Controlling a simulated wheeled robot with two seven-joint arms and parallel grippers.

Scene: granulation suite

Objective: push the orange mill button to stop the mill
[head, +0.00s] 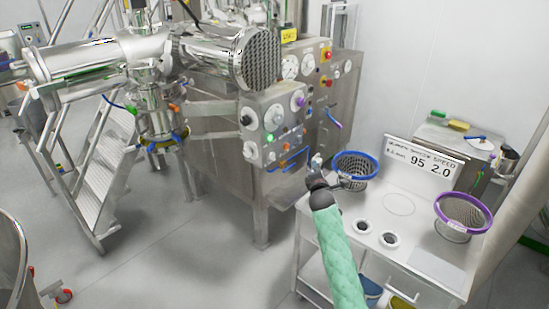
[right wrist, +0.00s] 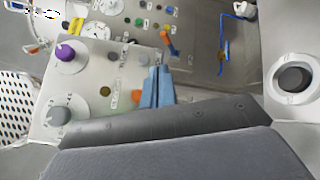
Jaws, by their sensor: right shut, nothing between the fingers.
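The orange button (right wrist: 137,96) shows in the right wrist view on the pale control panel (right wrist: 100,85), with a small label beside it. My right gripper (right wrist: 157,90) is shut and empty. Its blue-grey fingertips appear just right of the orange button and partly cover the panel around it. I cannot tell whether they touch it. In the head view my right gripper (head: 317,161) is in front and to the right of the mill's control box (head: 262,115). The orange button is too small to pick out there. My left gripper is not in view.
A purple knob (right wrist: 65,53) and a grey knob (right wrist: 58,116) sit on the same panel. A green light (head: 270,137) glows on the control box. A bench (head: 425,235) with a blue-rimmed sieve (head: 356,164) and a purple-rimmed sieve (head: 463,212) stands close by at right.

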